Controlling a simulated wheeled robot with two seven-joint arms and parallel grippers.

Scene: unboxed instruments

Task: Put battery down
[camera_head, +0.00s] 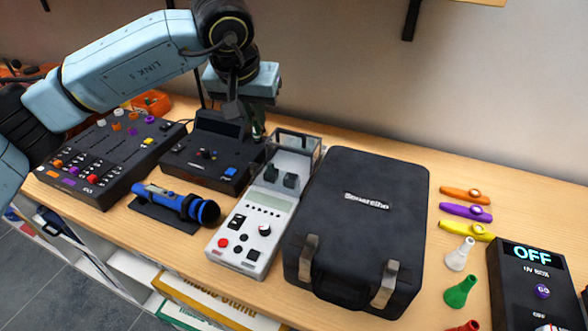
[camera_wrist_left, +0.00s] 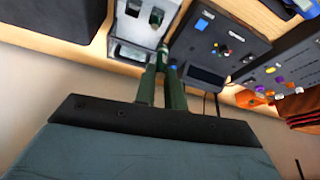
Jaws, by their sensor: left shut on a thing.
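My left gripper (camera_head: 258,130) hangs behind the white tester and the black console, above the back of the table. In the left wrist view its two dark green fingers (camera_wrist_left: 170,75) are close together, shut on a small battery (camera_wrist_left: 162,54) at their tips. The battery is too small and too hidden to make out in the head view. The white tester (camera_head: 243,231) has a display, knob, buttons and a raised clear cover; its back part (camera_wrist_left: 130,27) shows just beyond the fingertips. My right gripper is not in view.
A black case (camera_head: 365,215) stands close right of the tester. The black console (camera_head: 210,155), a mixer (camera_head: 105,155) and a blue flashlight (camera_head: 170,200) are to the left. Kazoos (camera_head: 466,212), coloured cones and a UV box (camera_head: 535,285) are at the right. A wall rises behind.

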